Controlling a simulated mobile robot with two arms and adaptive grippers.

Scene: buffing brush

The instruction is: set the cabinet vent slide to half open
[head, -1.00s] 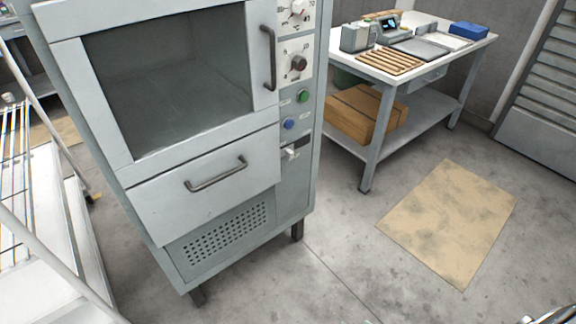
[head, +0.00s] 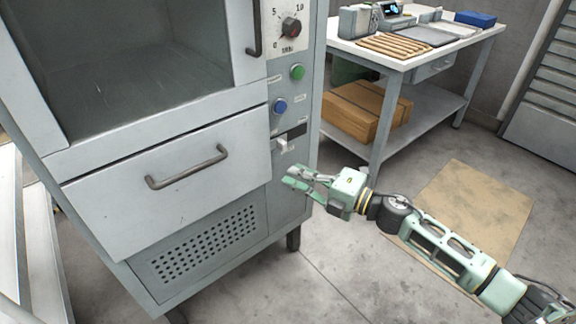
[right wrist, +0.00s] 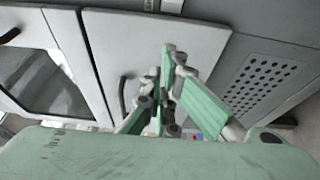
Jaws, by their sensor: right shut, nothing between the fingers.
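The grey cabinet (head: 190,275) stands at the left of the head view. Its vent slide, a small white tab (head: 285,145), sits at a dark slot (head: 291,133) on the right-hand strip, below the blue button. I cannot tell its exact setting. My right gripper (head: 294,178) is shut and empty, a little below the tab in the picture and apart from it. In the right wrist view the shut fingers (right wrist: 172,62) show against the cabinet front. A pale block at the top edge there may be the tab. My left gripper is out of view.
The drawer handle (head: 187,167), green button (head: 297,71), blue button (head: 280,106) and dial (head: 291,27) are near the tab. A perforated panel (head: 205,245) is below the drawer. A workbench (head: 400,66) stands behind; floor with a tan mat (head: 475,205) lies right.

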